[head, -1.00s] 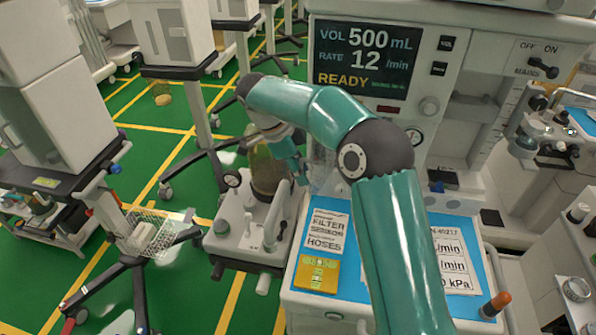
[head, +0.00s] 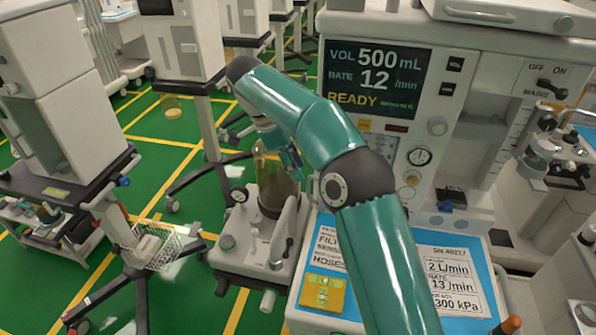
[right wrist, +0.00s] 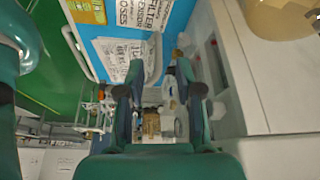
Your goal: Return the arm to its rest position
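My right arm, teal with dark joints, reaches up from the bottom right in the head view and bends left over the anaesthesia cart. My right gripper (head: 294,172) points down beside the glass bellows canister (head: 272,192), partly hidden behind the forearm. In the right wrist view its two fingers (right wrist: 160,72) stand apart with nothing between them, so it is open and empty. My left gripper is not in view.
The cart's display (head: 376,78) reads 500 mL, 12 /min, READY. Its blue worktop (head: 455,240) carries printed sheets and a yellow card (head: 322,293). A wire basket (head: 158,246) hangs on a stand at left. Green floor (head: 190,195) shows between the carts.

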